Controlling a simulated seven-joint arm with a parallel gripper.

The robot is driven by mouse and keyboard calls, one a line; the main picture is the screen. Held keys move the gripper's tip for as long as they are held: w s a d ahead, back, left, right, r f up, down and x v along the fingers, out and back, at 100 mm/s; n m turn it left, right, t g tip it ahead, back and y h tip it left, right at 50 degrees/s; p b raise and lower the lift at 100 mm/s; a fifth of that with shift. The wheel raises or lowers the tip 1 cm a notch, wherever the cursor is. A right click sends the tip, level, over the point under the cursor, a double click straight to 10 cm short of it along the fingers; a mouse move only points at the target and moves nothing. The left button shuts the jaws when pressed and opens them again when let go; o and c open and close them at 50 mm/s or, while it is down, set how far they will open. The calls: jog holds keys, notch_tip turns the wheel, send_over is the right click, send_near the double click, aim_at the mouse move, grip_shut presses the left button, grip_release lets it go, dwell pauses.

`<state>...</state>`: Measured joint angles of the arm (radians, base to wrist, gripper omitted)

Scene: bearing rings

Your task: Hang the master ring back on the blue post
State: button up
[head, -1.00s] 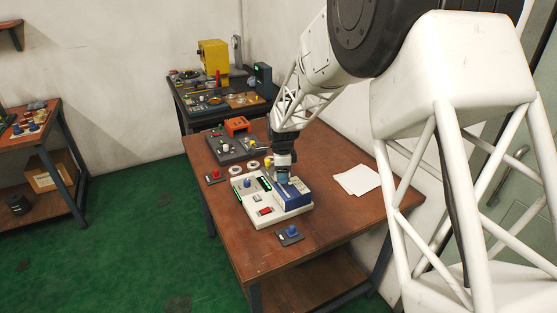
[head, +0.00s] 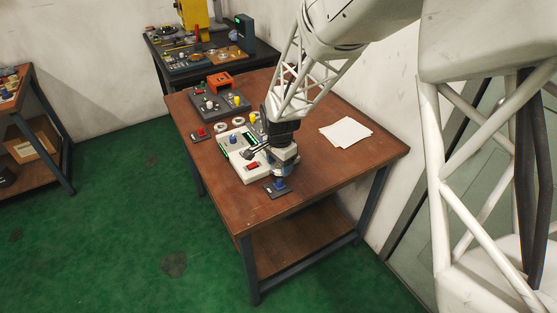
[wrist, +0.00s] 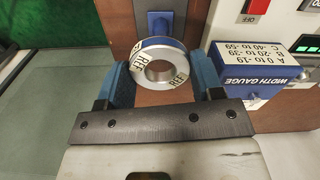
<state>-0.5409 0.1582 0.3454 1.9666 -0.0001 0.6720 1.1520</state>
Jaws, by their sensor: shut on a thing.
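My gripper (wrist: 163,75) is shut on the master ring (wrist: 176,82), a silver ring with white "REF" labels and a blue band, held between two blue fingers in the wrist view. The blue post (wrist: 159,22) on its dark base is just beyond the ring, at the top of the wrist view. The ring appears apart from the post, but its height over it is hard to tell. In the head view my gripper (head: 280,174) is at the blue post (head: 279,184) near the table's front edge; I cannot make out the ring there.
The blue width gauge (wrist: 255,72) on the white station (head: 236,152) stands close to the right of my gripper in the wrist view. A red post (head: 200,133), two loose rings (head: 222,126) and a grey tray (head: 220,104) are farther back. Papers (head: 345,132) lie at right.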

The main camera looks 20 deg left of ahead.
aim_at(280, 180)
jog(key=shift+f, duration=0.1)
jog(key=shift+f, duration=1.9)
jog(key=shift+f, duration=1.75)
dwell(2.2)
jog(key=o, duration=1.2)
jog(key=shift+r, duration=0.1)
jog(key=shift+r, duration=3.65)
